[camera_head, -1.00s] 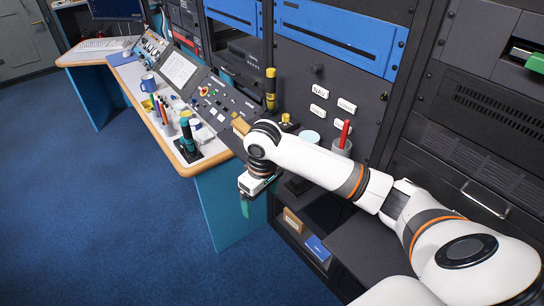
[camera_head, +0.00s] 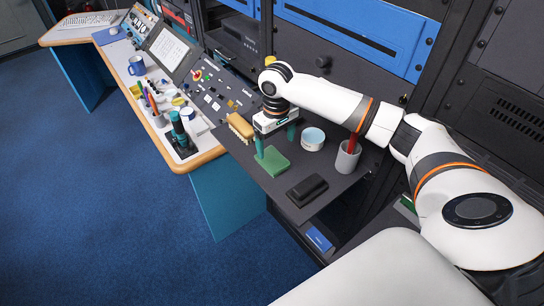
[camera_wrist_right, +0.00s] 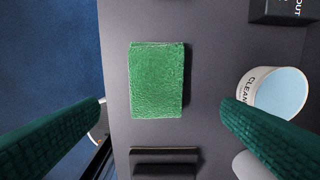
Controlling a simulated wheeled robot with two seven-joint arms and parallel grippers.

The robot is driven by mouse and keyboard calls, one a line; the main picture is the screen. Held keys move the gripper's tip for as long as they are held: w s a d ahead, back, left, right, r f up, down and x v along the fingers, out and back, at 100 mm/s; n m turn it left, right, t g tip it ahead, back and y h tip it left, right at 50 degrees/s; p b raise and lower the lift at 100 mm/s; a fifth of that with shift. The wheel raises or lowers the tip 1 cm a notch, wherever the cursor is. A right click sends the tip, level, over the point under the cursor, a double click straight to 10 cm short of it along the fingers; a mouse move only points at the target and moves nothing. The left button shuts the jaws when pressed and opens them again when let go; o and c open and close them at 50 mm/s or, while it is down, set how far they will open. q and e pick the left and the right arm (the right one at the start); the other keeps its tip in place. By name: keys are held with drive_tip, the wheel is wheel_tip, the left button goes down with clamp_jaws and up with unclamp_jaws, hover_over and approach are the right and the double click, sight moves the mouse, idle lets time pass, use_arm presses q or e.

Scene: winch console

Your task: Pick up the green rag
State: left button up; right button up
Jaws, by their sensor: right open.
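The green rag (camera_head: 274,161) lies flat as a folded block on the dark shelf (camera_head: 324,193). In the right wrist view the rag (camera_wrist_right: 156,79) is whole and unobstructed, between and beyond my two green fingers. My right gripper (camera_head: 276,143) is open and empty, pointing down just above and behind the rag. Its fingers also show at both sides of the right wrist view (camera_wrist_right: 160,130), apart from the rag. My left gripper is not in view.
A white tub (camera_head: 312,139) stands just right of the gripper. A grey cup (camera_head: 347,160) with a red item is further right. A black block (camera_head: 307,190) lies in front of the rag. A tan brush-like block (camera_head: 240,127) is to the left.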

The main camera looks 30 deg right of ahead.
sight(272, 157)
drive_tip(key=shift+d+f, duration=0.1)
drive_tip(key=shift+f, duration=0.45)
drive_tip(key=shift+w+f, duration=0.2)
drive_tip(key=shift+f, duration=0.1)
drive_tip(key=f, duration=0.1)
drive_tip(key=f+p, duration=0.1)
drive_tip(key=f, duration=0.1)
drive_tip(key=f+p, duration=0.1)
drive_tip(key=shift+w+a+f, duration=0.15)
drive_tip(key=shift+w+a, duration=0.1)
drive_tip(key=shift+a, duration=0.15)
drive_tip(key=shift+d+f, duration=0.1)
drive_tip(key=shift+f, duration=0.3)
drive_tip(key=shift+c, duration=0.4)
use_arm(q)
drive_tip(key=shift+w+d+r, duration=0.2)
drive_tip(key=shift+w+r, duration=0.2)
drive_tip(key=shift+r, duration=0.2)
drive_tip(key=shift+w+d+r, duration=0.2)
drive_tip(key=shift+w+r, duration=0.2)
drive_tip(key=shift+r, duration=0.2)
use_arm(e)
drive_tip(key=c, duration=1)
